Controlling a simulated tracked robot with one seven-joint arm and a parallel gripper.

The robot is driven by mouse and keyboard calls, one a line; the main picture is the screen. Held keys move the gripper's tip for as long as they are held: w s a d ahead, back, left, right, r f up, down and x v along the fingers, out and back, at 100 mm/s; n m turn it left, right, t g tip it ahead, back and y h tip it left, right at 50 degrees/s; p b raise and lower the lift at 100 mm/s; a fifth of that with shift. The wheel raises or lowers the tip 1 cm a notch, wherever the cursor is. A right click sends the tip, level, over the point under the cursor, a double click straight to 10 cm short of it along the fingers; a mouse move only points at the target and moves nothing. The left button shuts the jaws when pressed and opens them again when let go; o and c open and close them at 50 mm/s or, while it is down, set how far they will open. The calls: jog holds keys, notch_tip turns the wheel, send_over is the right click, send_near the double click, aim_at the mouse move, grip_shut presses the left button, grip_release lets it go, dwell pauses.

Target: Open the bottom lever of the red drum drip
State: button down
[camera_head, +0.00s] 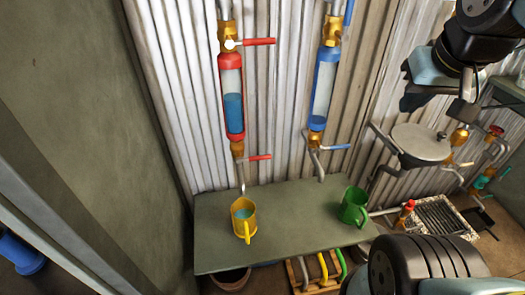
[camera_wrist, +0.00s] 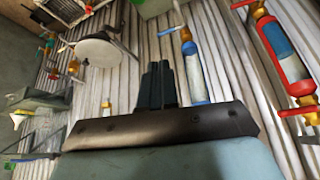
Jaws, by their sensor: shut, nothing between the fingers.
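The red drum drip (camera_head: 232,85) hangs on the corrugated wall at left in the head view, with blue water in its lower half. Its bottom lever (camera_head: 260,157) is red and sticks out level to the right from a brass valve above the spout. A similar top lever (camera_head: 258,41) sits above the drum. In the wrist view the drum (camera_wrist: 288,69) is at right, upside down, with its bottom lever (camera_wrist: 240,4) at the top edge. My gripper (camera_wrist: 158,82) is shut and empty, its dark fingers together. In the head view my gripper (camera_head: 412,102) is at upper right, well away from the drum.
A yellow mug (camera_head: 243,222) with water stands on the green table (camera_head: 285,200) below the red drip's spout. A blue drum drip (camera_head: 323,88) with blue levers hangs to its right. A green mug (camera_head: 354,207) stands at the table's right. A round basin (camera_head: 421,143) is farther right.

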jog(key=c, duration=1.6)
grip_release()
jog(key=shift+w+a+f, duration=0.1)
jog(key=o, duration=0.5)
jog(key=w+f+g, duration=0.1)
jog(key=a+f+g+h, duration=0.1)
jog(key=w+f+n, duration=0.1)
jog(key=shift+w+a+f+g+h, duration=0.2)
jog(key=shift+w+f+g+h, duration=0.1)
jog(key=shift+w+f+g, duration=0.1)
jog(key=n+t+h, duration=0.7)
jog(key=n+t, duration=0.4)
jog(key=n, duration=0.1)
send_near(261, 158)
jog(key=x, duration=1)
jog(key=shift+w+a+f, duration=0.1)
jog(key=shift+w+f, duration=0.2)
